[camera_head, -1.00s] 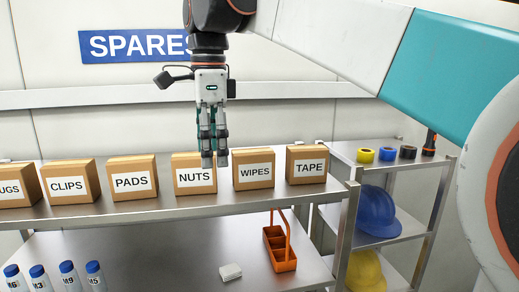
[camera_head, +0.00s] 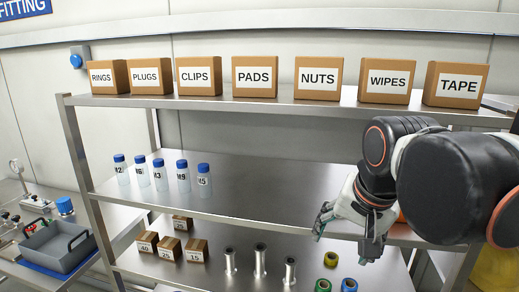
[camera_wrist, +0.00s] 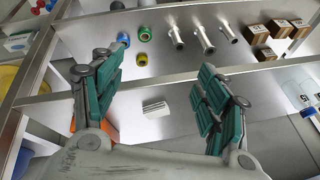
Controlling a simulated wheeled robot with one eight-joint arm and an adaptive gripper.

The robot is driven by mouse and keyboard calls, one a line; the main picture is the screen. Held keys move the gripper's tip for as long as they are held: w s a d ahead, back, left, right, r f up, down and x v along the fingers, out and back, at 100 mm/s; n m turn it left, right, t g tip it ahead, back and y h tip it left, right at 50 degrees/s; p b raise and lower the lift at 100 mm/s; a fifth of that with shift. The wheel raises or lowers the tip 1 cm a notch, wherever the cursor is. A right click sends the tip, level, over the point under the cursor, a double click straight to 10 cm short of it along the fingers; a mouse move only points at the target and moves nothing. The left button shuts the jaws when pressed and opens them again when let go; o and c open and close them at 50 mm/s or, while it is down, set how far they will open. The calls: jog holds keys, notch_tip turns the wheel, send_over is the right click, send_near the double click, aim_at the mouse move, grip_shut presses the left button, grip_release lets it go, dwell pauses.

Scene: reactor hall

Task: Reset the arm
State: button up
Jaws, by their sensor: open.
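My gripper (camera_head: 342,240) is at the lower right of the head view, tilted down in front of the shelf rack's middle shelf (camera_head: 270,195). Its dark arm links hide part of the rack's right side. In the wrist view my gripper (camera_wrist: 163,65) has its two green-padded fingers spread wide apart with nothing between them. A small white block (camera_wrist: 155,108) lies on the shelf beyond the fingers. An orange caddy (camera_wrist: 97,129) shows partly behind the left finger in the wrist view.
Labelled boxes, among them NUTS (camera_head: 318,78), line the top shelf. Blue-capped bottles (camera_head: 182,176) stand on the middle shelf. Metal cylinders (camera_head: 260,260), small boxes (camera_head: 195,250) and tape rolls (camera_head: 331,259) are below. A grey tray (camera_head: 58,248) sits at left.

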jog(key=s+f+n+t+b, duration=0.1)
jog(key=s+f+n+b, duration=0.1)
jog(key=f, duration=0.8)
jog(key=s+f+n+t+b, duration=0.1)
jog(key=s+f+n+b, duration=0.2)
jog(key=f+b, duration=0.3)
notch_tip(320, 180, down, 6)
jog(key=shift+s+r+n+b, duration=0.25)
jog(key=shift+n+b, duration=0.1)
jog(key=shift+n, duration=0.45)
